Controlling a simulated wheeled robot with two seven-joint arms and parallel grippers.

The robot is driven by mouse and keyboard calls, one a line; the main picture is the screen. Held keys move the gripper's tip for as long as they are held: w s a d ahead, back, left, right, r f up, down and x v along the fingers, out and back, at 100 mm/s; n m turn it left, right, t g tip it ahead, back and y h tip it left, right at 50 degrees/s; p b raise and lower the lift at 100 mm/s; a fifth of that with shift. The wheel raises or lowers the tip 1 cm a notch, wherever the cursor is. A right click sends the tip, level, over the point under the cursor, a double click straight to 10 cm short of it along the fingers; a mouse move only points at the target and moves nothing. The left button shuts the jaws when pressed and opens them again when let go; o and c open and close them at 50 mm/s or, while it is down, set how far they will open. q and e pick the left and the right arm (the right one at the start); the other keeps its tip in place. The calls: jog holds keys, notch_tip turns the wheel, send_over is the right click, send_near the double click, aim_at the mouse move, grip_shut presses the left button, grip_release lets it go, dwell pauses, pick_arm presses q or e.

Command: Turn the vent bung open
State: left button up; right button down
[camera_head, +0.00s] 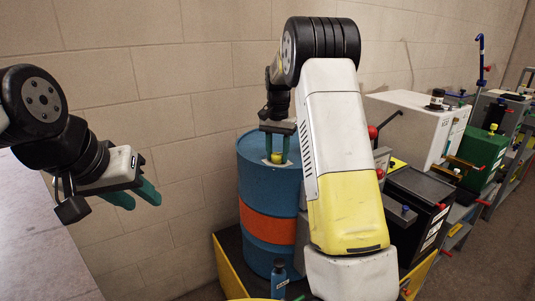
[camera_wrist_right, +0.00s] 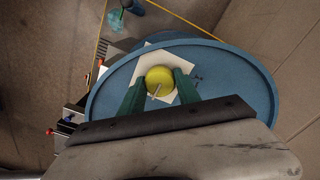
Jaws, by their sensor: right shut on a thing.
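The vent bung is a yellow round knob with a small pale pin. It shows in the right wrist view (camera_wrist_right: 158,79) and, small, in the head view (camera_head: 275,158). It sits on a pale square plate (camera_wrist_right: 136,69) on top of a blue drum with an orange band (camera_head: 266,190). My right gripper (camera_wrist_right: 158,82) points down at the drum top, its green fingers shut on the bung from both sides. My left gripper (camera_head: 138,197) is at the left, empty, with its green fingers apart, away from the drum.
The drum stands in a yellow-edged tray (camera_head: 228,266) against a block wall. A dark blue bottle (camera_head: 279,278) stands in front of the drum. White, black and green boxes, including a white cabinet (camera_head: 408,124), line the right side. A grey surface (camera_head: 40,240) lies at the left.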

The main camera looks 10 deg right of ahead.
aim_at(277, 154)
jog(key=c, duration=0.9)
grip_release()
jog(key=shift+o, duration=0.2)
notch_tip(277, 154, up, 8)
jog(key=shift+f, duration=0.2)
jog(key=shift+r, duration=0.15)
